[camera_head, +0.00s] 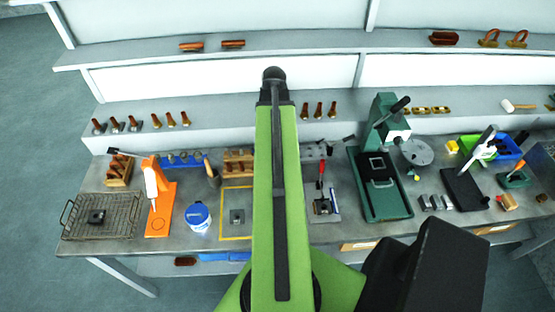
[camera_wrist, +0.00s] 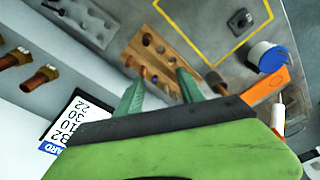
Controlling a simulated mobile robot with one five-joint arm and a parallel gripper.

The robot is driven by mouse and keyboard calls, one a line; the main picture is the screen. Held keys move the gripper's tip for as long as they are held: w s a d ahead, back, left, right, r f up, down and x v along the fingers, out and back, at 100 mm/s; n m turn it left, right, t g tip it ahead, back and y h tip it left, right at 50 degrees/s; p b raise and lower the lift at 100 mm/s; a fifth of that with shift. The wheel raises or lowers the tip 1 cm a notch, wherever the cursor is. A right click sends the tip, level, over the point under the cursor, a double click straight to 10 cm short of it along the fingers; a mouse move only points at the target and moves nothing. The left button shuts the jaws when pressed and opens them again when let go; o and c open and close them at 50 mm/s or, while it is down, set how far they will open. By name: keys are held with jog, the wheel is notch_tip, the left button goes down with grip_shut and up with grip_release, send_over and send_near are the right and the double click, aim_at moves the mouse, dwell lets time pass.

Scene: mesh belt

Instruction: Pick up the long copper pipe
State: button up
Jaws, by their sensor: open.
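My gripper (camera_wrist: 160,76) is open, its two green fingers apart, with nothing visibly held between them. In the wrist view a wooden rack with holes (camera_wrist: 172,58) lies just beyond the fingertips. A copper-coloured pipe end (camera_wrist: 131,62) shows at its left edge, and more short ends sit low between the fingers. In the head view the rack (camera_head: 232,167) stands on the bench, partly hidden behind my green arm. Copper-coloured pieces (camera_head: 191,46) also lie on the upper shelf. I cannot tell which piece is the long copper pipe.
The grey bench (camera_head: 120,229) is crowded. A wire basket (camera_head: 125,208), an orange stand (camera_head: 161,215), a blue-and-white tub (camera_head: 199,218) and a green press (camera_head: 381,195) stand on it. Copper fittings (camera_head: 116,123) line the shelf behind. A yellow-outlined square (camera_head: 237,237) lies in front of the rack.

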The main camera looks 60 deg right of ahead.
jog(key=s+d, duration=0.3)
jog(key=s, duration=0.2)
jog(key=f+b, duration=0.4)
jog(key=w+f+b, duration=0.1)
jog(key=f+b, duration=0.3)
jog(key=w+f+b, duration=0.1)
jog(key=f+b, duration=0.3)
jog(key=shift+d, duration=0.1)
jog(key=shift+r, duration=0.1)
jog(key=f+b, duration=0.3)
jog(key=a+f+b, duration=0.1)
jog(key=f+b, duration=0.1)
jog(key=shift+w+f, duration=0.2)
jog(key=shift+w, duration=0.15)
jog(key=shift+r, duration=0.2)
grip_shut()
